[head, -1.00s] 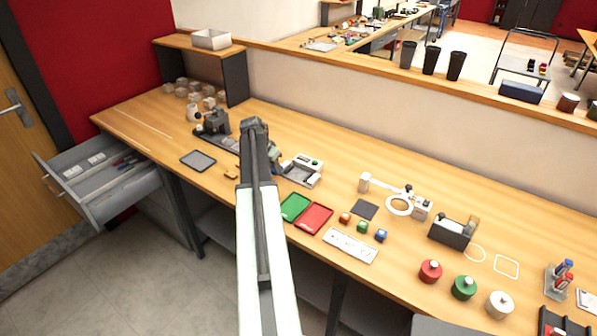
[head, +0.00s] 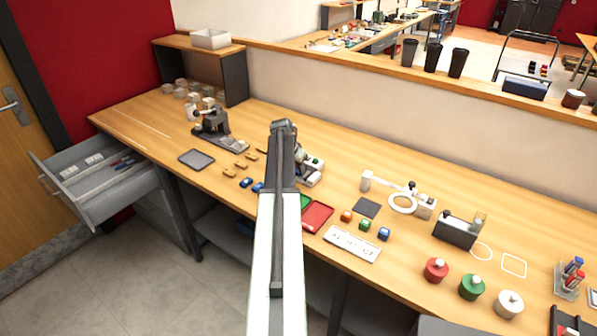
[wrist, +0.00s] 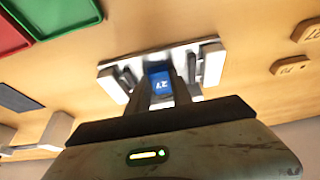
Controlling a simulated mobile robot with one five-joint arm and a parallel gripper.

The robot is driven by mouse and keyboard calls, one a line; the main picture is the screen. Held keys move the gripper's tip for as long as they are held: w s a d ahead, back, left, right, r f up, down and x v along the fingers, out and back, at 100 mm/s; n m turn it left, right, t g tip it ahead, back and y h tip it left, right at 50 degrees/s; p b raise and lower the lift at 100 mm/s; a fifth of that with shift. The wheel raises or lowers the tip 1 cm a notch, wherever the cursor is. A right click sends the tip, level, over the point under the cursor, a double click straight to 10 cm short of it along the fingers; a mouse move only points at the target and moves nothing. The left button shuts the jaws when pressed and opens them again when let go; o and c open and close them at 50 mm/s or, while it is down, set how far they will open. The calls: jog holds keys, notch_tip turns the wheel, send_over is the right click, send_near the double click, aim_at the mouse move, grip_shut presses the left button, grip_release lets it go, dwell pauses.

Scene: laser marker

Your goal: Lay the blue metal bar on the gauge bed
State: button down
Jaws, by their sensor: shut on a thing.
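My gripper (wrist: 161,90) is shut on the blue metal bar (wrist: 160,81), which bears a white number, in the wrist view. The bar is between the two fingers, over the middle of the grey-white gauge bed (wrist: 112,84), with upright grey pieces on either side of it. I cannot tell whether the bar touches the bed. In the head view the gauge bed (head: 314,176) is partly hidden behind my arm, and the gripper's fingers and the held bar are hidden there.
A red tray (head: 318,216) and a partly hidden green tray (head: 305,201) lie in front of the gauge.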

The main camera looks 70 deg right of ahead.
jog(key=c, duration=1.1)
grip_release()
jog(key=shift+c, duration=0.2)
jog(key=shift+r, duration=0.3)
jog(key=p+v, duration=1.1)
jog(key=shift+a+r, duration=0.2)
jog(key=shift+r, duration=0.1)
jog(key=shift+w, duration=0.1)
